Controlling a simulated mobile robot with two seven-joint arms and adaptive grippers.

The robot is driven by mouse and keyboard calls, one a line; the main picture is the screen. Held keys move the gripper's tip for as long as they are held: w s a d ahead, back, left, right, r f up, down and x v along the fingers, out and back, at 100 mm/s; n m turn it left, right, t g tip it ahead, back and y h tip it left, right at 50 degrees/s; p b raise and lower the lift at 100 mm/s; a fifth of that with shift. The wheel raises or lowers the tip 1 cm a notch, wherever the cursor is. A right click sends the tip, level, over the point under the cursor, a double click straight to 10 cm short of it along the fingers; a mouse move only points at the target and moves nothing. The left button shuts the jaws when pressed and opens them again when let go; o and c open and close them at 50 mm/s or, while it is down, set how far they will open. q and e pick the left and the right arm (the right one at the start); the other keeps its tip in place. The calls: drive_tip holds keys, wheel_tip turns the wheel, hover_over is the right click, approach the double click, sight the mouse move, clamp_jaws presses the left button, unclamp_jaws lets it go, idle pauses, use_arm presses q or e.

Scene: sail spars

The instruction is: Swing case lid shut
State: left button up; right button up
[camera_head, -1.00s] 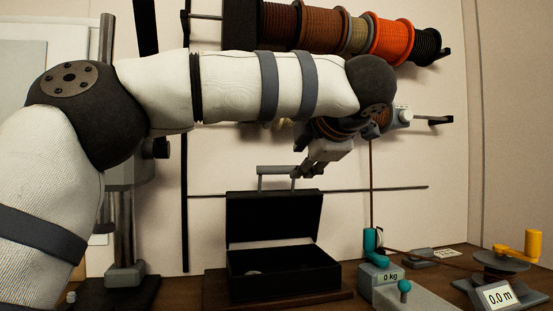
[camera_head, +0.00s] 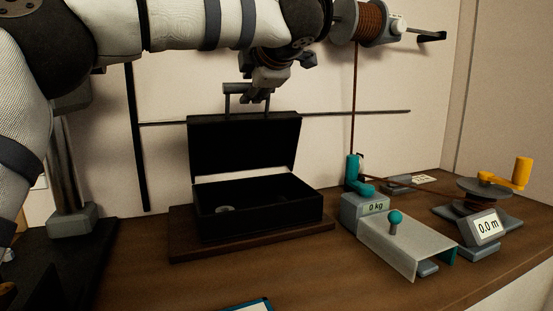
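The black case (camera_head: 260,212) stands open on a brown base board on the bench. Its lid (camera_head: 243,148) is raised, nearly upright, at the back of the case. A grey bar handle (camera_head: 228,98) stands up from the lid's top edge. My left arm reaches in from the left above the case. My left gripper (camera_head: 257,99) points down at the right part of the handle and overlaps it in the head view. I cannot tell whether its fingers touch or grip the bar. A small round pale item (camera_head: 225,209) lies inside the case. My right gripper is out of view.
Right of the case stand a scale reading 0 kg (camera_head: 376,207) with a teal fitting (camera_head: 354,171), a grey tray (camera_head: 409,247) and a yellow-handled winch (camera_head: 521,173) reading 0.0 m. A cord spool (camera_head: 357,22) hangs above. The bench front is mostly clear.

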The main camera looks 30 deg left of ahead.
use_arm(q)
drive_tip(key=shift+w+a+f, duration=0.4)
drive_tip(key=shift+w+f, duration=0.05)
drive_tip(key=shift+w, duration=0.05)
drive_tip(key=shift+c, duration=0.2)
drive_tip(key=shift+s+r, duration=0.1)
drive_tip(key=shift+r, duration=0.15)
clamp_jaws()
drive_tip(key=shift+s+d+f, duration=0.35)
drive_tip(key=shift+s+d, duration=0.25)
drive_tip(key=shift+d, duration=0.1)
drive_tip(key=shift+s+d+f, duration=0.35)
drive_tip(key=shift+s+d, duration=0.2)
drive_tip(key=shift+d, duration=0.1)
drive_tip(key=shift+s+d+f, duration=0.35)
drive_tip(key=shift+s+d, duration=0.25)
drive_tip(key=shift+d, duration=0.1)
drive_tip(key=shift+s+d+f, duration=1.5)
drive_tip(key=shift+d+f, duration=0.15)
drive_tip(key=shift+d, duration=0.1)
drive_tip(key=shift+s+d+f, duration=0.4)
drive_tip(key=shift+d+f, duration=0.05)
drive_tip(key=shift+f, duration=0.25)
drive_tip(key=shift+s+d+f, duration=0.35)
drive_tip(key=shift+d+f, duration=0.1)
drive_tip(key=shift+f, duration=0.3)
drive_tip(key=shift+s+d+f, duration=0.4)
drive_tip(key=shift+d+f, duration=0.05)
drive_tip(key=shift+f, duration=0.25)
